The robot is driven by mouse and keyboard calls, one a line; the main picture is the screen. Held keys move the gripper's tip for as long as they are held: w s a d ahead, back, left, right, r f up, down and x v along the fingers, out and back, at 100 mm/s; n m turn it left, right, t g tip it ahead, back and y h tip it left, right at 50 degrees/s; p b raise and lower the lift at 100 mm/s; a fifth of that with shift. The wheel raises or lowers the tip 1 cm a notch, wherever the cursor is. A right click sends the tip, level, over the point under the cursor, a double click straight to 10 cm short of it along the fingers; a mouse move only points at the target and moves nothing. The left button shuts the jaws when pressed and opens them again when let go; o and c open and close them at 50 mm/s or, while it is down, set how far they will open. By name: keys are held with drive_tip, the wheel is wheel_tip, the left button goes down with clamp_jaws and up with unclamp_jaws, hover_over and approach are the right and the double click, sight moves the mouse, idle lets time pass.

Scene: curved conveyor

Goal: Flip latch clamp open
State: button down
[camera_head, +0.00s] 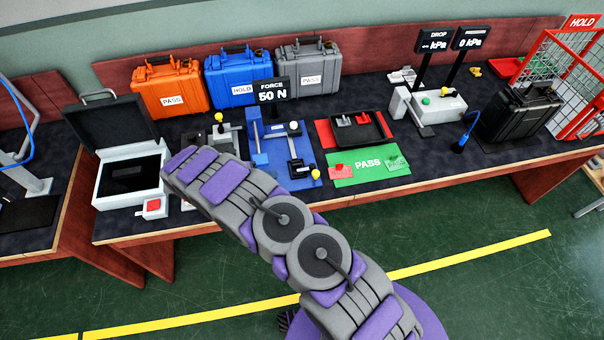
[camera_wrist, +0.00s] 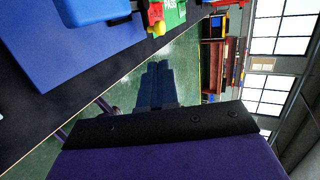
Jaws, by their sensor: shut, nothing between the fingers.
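A grey fixture with a clamp and a yellow-tipped lever (camera_head: 219,118) stands on the bench, left of a blue fixture board (camera_head: 267,150). The blue board carries dark clamp parts (camera_head: 299,168) and a yellow knob (camera_head: 315,173). I cannot tell which of these is the latch clamp. My arm hides the front of the grey fixture in the head view. In the wrist view my gripper (camera_wrist: 157,70) is shut and empty, its fingers seen against the green floor.
An open black-lidded case (camera_head: 128,183) stands left of the fixtures. Orange (camera_head: 170,88), blue (camera_head: 238,80) and grey (camera_head: 308,68) cases line the back. A force display (camera_head: 271,92) rises behind the blue board. A green PASS mat (camera_head: 367,168) and black tray (camera_head: 357,129) lie right.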

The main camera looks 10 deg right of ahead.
drive_tip(key=shift+a+f+n, duration=0.45)
drive_tip(key=shift+f+n, duration=0.05)
drive_tip(key=shift+f, duration=0.15)
drive_tip(key=shift+d, duration=0.2)
drive_tip(key=x, duration=0.4)
drive_tip(key=b+x, duration=0.1)
drive_tip(key=x, duration=0.3)
drive_tip(key=b+x, duration=0.1)
drive_tip(key=x, duration=0.3)
drive_tip(key=shift+w+d+r, duration=0.2)
drive_tip(key=shift+w+d, duration=0.1)
drive_tip(key=shift+d, duration=0.1)
drive_tip(key=shift+w+d, duration=0.1)
drive_tip(key=shift+d, duration=0.45)
drive_tip(key=shift+t, duration=0.5)
drive_tip(key=shift+n, duration=0.3)
